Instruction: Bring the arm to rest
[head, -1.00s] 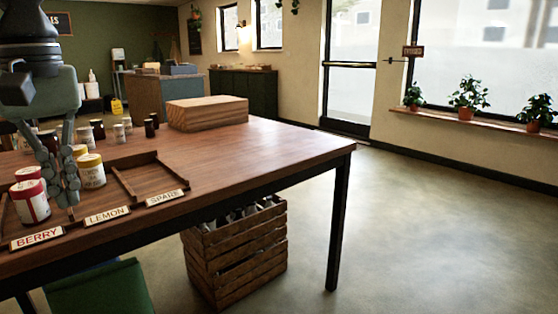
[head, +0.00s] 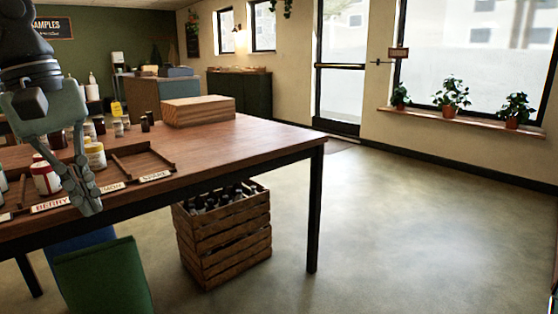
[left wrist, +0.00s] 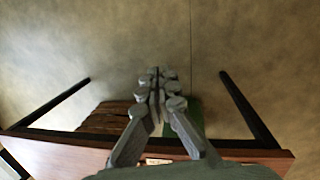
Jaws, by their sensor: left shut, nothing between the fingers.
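My left gripper (head: 88,203) hangs at the front edge of the wooden table (head: 225,148), in front of the labelled tray (head: 146,158). Its fingers are together with nothing between them. In the left wrist view the shut fingertips (left wrist: 158,80) show over the floor and the table's edge (left wrist: 60,152). A red-and-white jar (head: 45,178) stands in the berry part of the tray, partly behind the fingers. A yellow-lidded jar (head: 95,156) stands in the lemon part. The spare part shows empty. My right gripper is not in view.
A slatted crate (head: 222,240) with dark bottles stands on the floor under the table. A green bin (head: 103,280) and a blue bin (head: 82,242) stand below the gripper. A wooden block (head: 198,111) and small jars (head: 118,127) are on the table. Open floor (head: 420,230) lies right.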

